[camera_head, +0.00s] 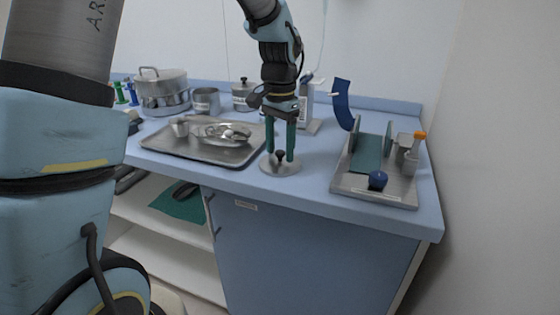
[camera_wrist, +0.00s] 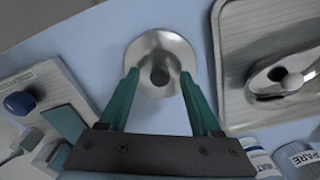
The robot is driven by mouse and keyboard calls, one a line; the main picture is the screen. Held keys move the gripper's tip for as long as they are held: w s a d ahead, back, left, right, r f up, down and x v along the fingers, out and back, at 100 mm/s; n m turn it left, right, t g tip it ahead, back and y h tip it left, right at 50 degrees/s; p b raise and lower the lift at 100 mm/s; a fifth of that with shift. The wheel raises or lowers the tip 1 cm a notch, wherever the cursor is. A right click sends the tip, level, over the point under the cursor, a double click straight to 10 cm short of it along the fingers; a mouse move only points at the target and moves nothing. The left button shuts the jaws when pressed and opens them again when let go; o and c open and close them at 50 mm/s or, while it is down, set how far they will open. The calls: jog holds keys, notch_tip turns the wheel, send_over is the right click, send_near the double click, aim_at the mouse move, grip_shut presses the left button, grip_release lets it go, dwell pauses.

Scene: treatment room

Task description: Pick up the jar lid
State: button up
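The jar lid (camera_head: 280,167) is a round metal disc with a dark knob, lying on the blue counter near its front edge. It also shows in the wrist view (camera_wrist: 160,50), with its knob between the fingertips. My gripper (camera_head: 282,156) points down over the lid, its green fingers apart on either side of the knob. In the wrist view my gripper (camera_wrist: 159,75) is open, with a gap visible on both sides of the knob. Whether the fingertips touch the disc I cannot tell.
A metal tray (camera_head: 170,146) with a metal dish stands left of the lid. A rack tray (camera_head: 345,186) with a blue ball knob and an orange-capped bottle stands to the right. A pot (camera_head: 163,92) and jars (camera_head: 206,100) stand behind. The counter's front edge (camera_head: 300,207) is close.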

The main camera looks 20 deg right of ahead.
grip_shut()
dwell(0.3)
jog(key=shift+r, duration=0.1)
